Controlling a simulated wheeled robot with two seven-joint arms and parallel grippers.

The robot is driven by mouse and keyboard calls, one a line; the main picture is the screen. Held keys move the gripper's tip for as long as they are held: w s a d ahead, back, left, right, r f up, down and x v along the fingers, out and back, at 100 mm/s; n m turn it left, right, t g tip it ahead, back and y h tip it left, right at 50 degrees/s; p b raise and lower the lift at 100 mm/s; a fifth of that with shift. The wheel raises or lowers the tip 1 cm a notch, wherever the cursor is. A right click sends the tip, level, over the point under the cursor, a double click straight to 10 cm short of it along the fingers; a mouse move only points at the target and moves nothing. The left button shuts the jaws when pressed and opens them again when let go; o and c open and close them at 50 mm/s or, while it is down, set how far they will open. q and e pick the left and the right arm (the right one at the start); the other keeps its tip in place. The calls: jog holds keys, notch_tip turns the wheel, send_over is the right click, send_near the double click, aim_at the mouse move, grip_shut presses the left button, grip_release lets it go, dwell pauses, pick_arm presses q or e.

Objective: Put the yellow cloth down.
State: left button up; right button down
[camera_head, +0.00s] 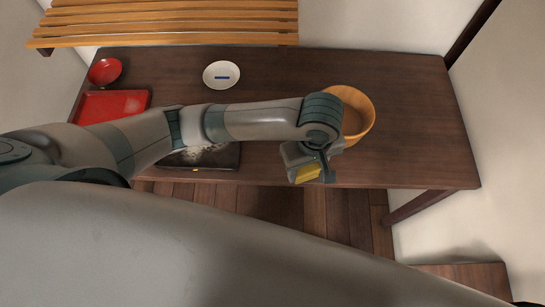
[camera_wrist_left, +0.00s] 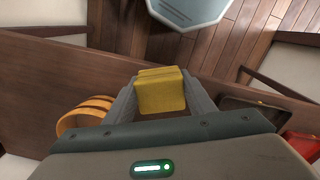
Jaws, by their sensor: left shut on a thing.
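The yellow cloth (camera_head: 308,173) is a small folded block between the fingers of my left gripper (camera_head: 312,172). In the left wrist view the cloth (camera_wrist_left: 161,92) fills the gap between the two fingers of the left gripper (camera_wrist_left: 160,95), which is shut on it. In the head view the gripper is near the front edge of the dark wooden table (camera_head: 410,120), just in front of a wooden bowl (camera_head: 362,105). Whether the cloth touches the table cannot be told. My right gripper is not in view.
A white dish (camera_head: 221,70) with a blue mark stands at the back. A red bowl (camera_head: 105,71) and red tray (camera_head: 112,104) are at the left. A dark tray (camera_head: 222,158) lies partly under my left arm. The table's right side is clear.

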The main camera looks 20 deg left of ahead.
pick_arm(q)
jog(key=shift+d+f, duration=0.1)
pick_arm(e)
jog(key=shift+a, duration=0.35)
